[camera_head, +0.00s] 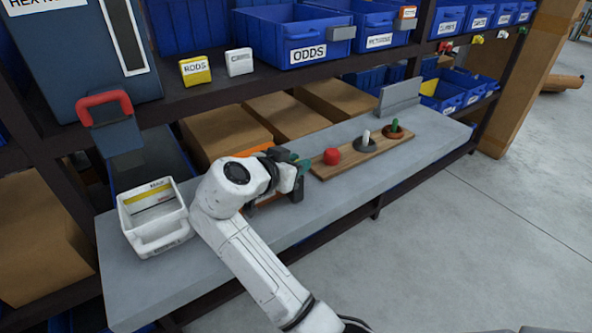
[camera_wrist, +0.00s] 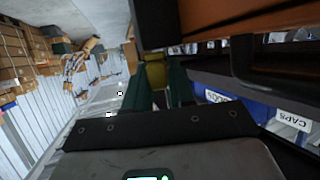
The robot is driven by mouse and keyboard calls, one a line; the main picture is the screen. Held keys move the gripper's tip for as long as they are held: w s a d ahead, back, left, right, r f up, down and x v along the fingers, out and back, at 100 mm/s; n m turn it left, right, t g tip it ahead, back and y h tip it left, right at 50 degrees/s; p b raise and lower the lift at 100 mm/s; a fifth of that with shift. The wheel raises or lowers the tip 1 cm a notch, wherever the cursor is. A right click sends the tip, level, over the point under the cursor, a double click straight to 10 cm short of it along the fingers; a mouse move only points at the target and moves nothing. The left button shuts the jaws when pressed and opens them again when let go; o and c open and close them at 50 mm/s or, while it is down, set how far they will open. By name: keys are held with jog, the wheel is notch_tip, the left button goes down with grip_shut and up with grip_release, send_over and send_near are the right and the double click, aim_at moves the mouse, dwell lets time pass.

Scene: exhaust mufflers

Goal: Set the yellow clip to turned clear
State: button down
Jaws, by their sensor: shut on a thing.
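The yellow clip (camera_wrist: 155,75) shows in the wrist view between the dark green fingers of my gripper (camera_wrist: 160,90), just under a dark bar at the edge of an orange-brown body (camera_wrist: 250,18). My gripper is shut on it. Only a small part of the clip shows, and its turn angle cannot be told. In the head view my gripper (camera_head: 300,165) is over the middle of the grey bench, beside an orange unit (camera_head: 262,149) mostly hidden by my arm. The clip is hidden there.
A white bin (camera_head: 155,215) stands left on the bench (camera_head: 330,207). A wooden board (camera_head: 345,161) to the right carries a red knob (camera_head: 332,156), a white peg (camera_head: 366,137) and a green peg (camera_head: 394,125). The bench front is clear.

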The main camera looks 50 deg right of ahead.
jog(key=shift+m+g+b, duration=0.4)
jog(key=shift+m+g, duration=0.3)
jog(key=shift+g, duration=0.1)
jog(key=c, duration=1)
grip_release()
jog(key=shift+c, duration=0.2)
jog(key=v, duration=1)
jog(key=shift+a, duration=0.35)
jog(key=shift+r, duration=0.15)
